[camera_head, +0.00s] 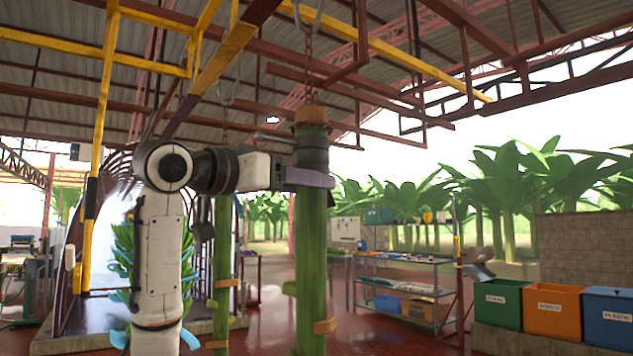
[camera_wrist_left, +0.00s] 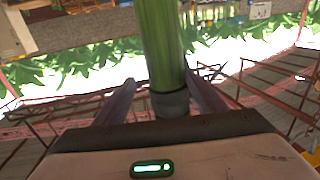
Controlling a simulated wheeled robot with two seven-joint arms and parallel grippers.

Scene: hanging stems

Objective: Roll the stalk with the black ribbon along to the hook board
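The stalk with the black ribbon (camera_head: 312,235) is thick and green and hangs upright from a chain under the roof rails. Its black ribbon (camera_head: 312,150) is wrapped near the top, just below a brown collar; it also shows in the left wrist view (camera_wrist_left: 170,104). My left gripper (camera_head: 310,178) is at the stalk just below the ribbon. In the left wrist view its two fingers (camera_wrist_left: 163,90) stand on either side of the stalk, with a visible gap on the left, so it looks open around it. My right gripper is out of view. I cannot make out the hook board.
A thinner green stalk (camera_head: 222,270) hangs behind my left arm. Yellow posts (camera_head: 98,150) stand at the left. A metal shelf (camera_head: 405,288) and green, orange and blue bins (camera_head: 556,310) stand at the right. Red floor lies open beyond the stalk.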

